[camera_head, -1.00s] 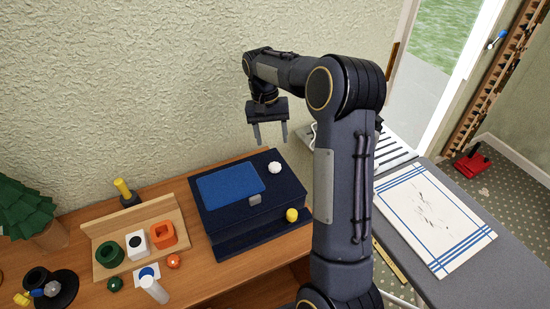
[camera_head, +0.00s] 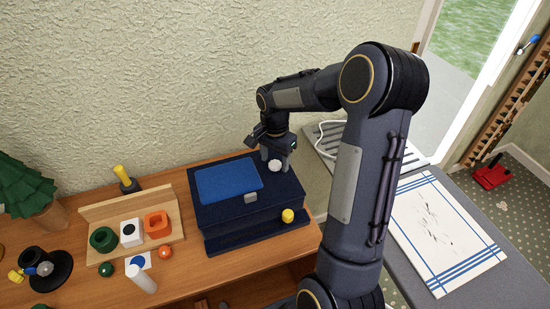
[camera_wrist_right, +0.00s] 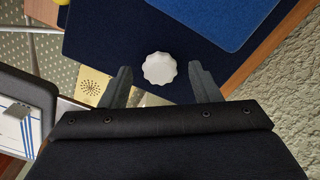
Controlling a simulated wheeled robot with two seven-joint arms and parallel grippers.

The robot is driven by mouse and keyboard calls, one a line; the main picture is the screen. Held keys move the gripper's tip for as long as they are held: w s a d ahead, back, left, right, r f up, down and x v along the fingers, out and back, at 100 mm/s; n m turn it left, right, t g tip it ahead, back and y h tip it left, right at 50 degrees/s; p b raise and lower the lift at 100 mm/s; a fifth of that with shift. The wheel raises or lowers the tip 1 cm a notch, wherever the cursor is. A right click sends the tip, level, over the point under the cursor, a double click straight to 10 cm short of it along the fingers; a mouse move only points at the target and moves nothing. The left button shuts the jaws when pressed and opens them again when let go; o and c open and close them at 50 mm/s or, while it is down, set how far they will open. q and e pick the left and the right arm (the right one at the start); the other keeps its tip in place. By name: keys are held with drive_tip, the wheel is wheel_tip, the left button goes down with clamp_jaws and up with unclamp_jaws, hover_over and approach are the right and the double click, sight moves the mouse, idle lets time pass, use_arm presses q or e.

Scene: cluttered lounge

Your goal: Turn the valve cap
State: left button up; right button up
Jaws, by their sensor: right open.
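The valve cap is a small white scalloped knob (camera_head: 274,165) on the right part of the top of a dark blue box (camera_head: 232,222). In the right wrist view the white knob (camera_wrist_right: 159,68) lies ahead of the gap between the fingers. My right gripper (camera_head: 276,164) points down just over the knob. In the right wrist view its two fingers (camera_wrist_right: 161,86) are spread to either side, open and empty, with no visible contact. The left gripper is not in view.
A blue panel (camera_head: 228,181) covers the box top's left; a yellow knob (camera_head: 288,215) sits at its front right. Left are a wooden rack (camera_head: 128,228) with coloured sockets, a white cylinder (camera_head: 141,278) and a potted plant (camera_head: 24,190). The wall is close behind.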

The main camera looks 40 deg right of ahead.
drive_tip(key=shift+f, duration=0.25)
drive_tip(key=shift+c, duration=0.4)
drive_tip(key=c, duration=0.9)
